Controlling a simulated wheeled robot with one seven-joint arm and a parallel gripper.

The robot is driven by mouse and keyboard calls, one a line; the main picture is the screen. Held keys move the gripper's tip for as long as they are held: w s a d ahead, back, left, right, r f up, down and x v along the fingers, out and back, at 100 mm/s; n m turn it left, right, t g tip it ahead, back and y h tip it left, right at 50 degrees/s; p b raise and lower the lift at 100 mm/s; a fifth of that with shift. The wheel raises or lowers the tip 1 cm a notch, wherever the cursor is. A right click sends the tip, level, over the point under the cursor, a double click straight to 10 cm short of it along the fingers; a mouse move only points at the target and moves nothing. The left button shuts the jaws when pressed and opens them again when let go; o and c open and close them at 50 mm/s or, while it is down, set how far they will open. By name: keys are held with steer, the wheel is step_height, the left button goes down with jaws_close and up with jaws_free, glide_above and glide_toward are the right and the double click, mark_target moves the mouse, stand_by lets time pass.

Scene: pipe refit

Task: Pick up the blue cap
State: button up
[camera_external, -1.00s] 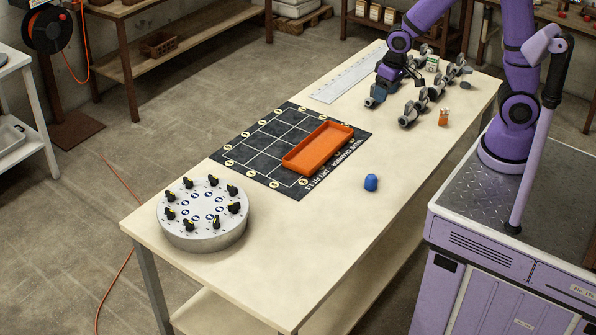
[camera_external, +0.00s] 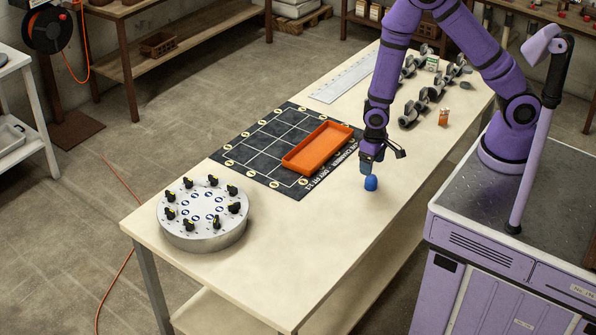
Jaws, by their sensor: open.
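The blue cap (camera_external: 371,184) stands on the pale workbench, to the right of the dark gridded mat. It is a small rounded dome. My gripper (camera_external: 368,169) points down directly above the cap, very close to it. Its jaws are open. Their fingertips overlap the cap's top edge in this view, and I cannot tell whether they touch it.
An orange tray (camera_external: 300,163) lies on the gridded mat (camera_external: 243,153) left of my gripper. A round grey dial unit (camera_external: 202,230) with several black knobs stands at the near left. The bench's front is clear.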

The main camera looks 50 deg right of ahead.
mark_target(372, 181)
step_height(372, 181, down, 3)
steer(key=shift+r, duration=0.2)
steer(key=shift+d+f, duration=0.2)
steer(key=shift+f, duration=1.2)
steer(key=shift+d+f, duration=0.2)
steer(key=shift+f, duration=1.15)
steer(key=c, duration=1)
